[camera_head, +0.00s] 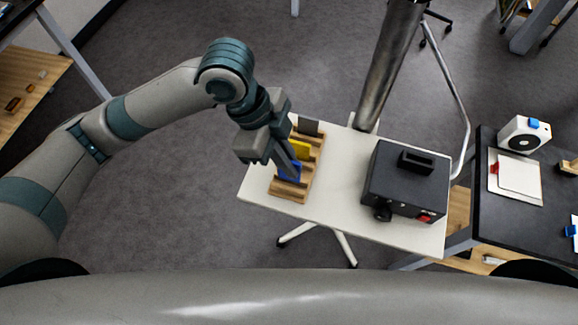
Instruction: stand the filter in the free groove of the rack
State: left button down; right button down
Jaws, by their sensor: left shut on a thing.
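The wooden rack (311,176) lies on the left part of the white table, with its grooves one behind another. A dark grey filter (308,127) stands at its far end and a yellow filter (300,150) stands nearer the middle. My left gripper (290,165) reaches down over the near part of the rack and is shut on a blue filter (288,174). The blue filter is upright at the rack's near part, partly hidden by the fingers. I cannot tell whether its lower edge sits in a groove. My right gripper is not in view.
A black box with a slotted top (406,178) stands on the right of the white table (342,200). A metal post (388,65) rises behind the table. A dark table (490,225) at the right holds a white device (524,135). Bare tabletop lies between rack and box.

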aim_at(295, 181)
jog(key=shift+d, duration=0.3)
pick_arm(q)
jog(key=shift+f, duration=0.15)
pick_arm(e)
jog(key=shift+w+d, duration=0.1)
pick_arm(q)
jog(key=shift+f, duration=0.2)
notch_tip(295, 181, down, 3)
jog(key=shift+f+p, duration=0.15)
jog(key=shift+p, duration=0.55)
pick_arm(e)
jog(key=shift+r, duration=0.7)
pick_arm(q)
jog(key=shift+f, duration=0.15)
jog(key=c, duration=1.9)
grip_release()
jog(key=shift+c, duration=0.2)
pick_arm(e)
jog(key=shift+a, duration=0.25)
